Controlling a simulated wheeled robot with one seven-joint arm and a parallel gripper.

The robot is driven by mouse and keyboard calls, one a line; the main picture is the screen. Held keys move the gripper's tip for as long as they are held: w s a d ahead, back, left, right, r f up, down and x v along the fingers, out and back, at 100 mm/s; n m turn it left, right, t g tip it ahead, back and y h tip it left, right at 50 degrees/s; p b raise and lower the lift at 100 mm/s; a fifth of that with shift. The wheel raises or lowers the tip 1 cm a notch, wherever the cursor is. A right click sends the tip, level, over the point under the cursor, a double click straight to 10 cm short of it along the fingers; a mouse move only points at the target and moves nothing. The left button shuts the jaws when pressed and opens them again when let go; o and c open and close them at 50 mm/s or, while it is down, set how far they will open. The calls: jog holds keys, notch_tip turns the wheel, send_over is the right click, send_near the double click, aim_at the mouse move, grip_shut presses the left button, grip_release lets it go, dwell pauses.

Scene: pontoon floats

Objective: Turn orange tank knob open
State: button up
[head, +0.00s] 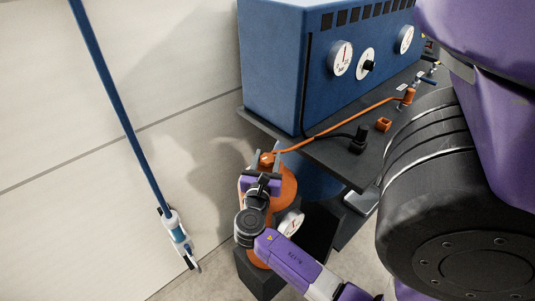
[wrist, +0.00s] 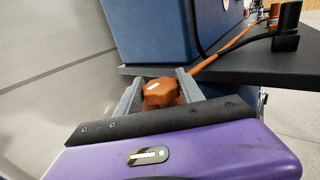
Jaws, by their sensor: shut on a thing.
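The orange tank (head: 287,188) stands low beside the dark bench, partly hidden behind my wrist and arm. Its orange knob (wrist: 160,93) shows in the wrist view between the two grey fingers, with a small light mark on top. The knob also shows in the head view (head: 266,159) at the top of the tank. My gripper (wrist: 158,90) is shut on the knob, one finger on each side. An orange hose (head: 340,124) runs from the knob area up over the bench. A white round gauge (head: 291,223) sits on the tank's side.
A blue cabinet (head: 280,60) with several dials stands on the dark bench (head: 325,152), close to my gripper. A black plug (head: 359,140) and a small orange block (head: 383,124) lie on the bench. A blue-handled mop (head: 125,120) leans at the pale wall on the left.

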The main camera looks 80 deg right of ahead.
jog(key=n+t+p, duration=0.1)
jog(key=n+t, duration=0.2)
jog(key=t, duration=0.1)
jog(key=shift+s, duration=0.1)
jog(key=n+t, duration=0.1)
jog(key=t, duration=0.1)
jog(key=n+t+y, duration=0.1)
jog(key=t, duration=0.1)
jog(key=shift+f+n+t+y, duration=0.2)
jog(key=shift+n+t+y, duration=0.1)
jog(key=n+t+y+b, duration=0.2)
jog(key=n+t+b, duration=0.1)
jog(key=t+b, duration=0.1)
jog(key=shift+f+y, duration=0.15)
jog(key=shift+y, duration=0.25)
jog(key=n+t+y+b, duration=0.1)
jog(key=t+b, duration=0.1)
jog(key=shift+n+y+b, duration=0.4)
jog(key=shift+r, duration=0.3)
jog(key=o, duration=1.4)
jog(key=shift+b, duration=0.35)
